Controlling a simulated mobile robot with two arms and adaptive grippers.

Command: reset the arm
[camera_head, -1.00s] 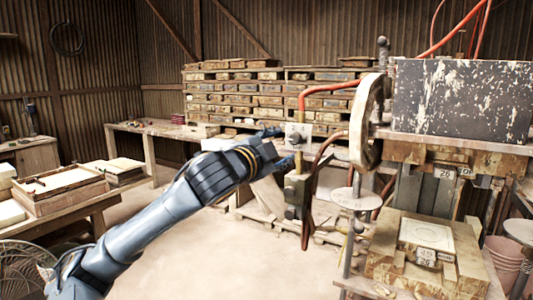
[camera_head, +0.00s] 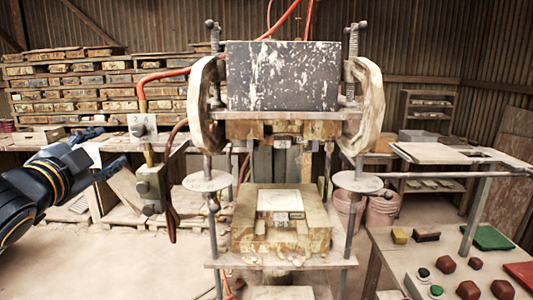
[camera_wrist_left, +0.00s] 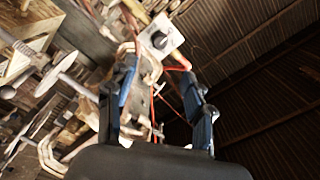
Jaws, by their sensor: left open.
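My left gripper (camera_head: 108,154) comes in from the left edge of the head view, with dark blue fingers. Its fingers also show in the left wrist view (camera_wrist_left: 160,98), spread apart with nothing held between them. In the head view it is left of and slightly below a grey switch box (camera_head: 141,124) on a post, apart from it in the picture. The switch box with its dark knob shows beyond the fingers in the wrist view (camera_wrist_left: 160,36). My right gripper is not in view.
The tile press stands in the centre, with a dark upper block (camera_head: 283,75), side wheels and a lower mould (camera_head: 283,240). A bench with several tile samples (camera_head: 476,263) is at the right. Bare floor lies at lower left.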

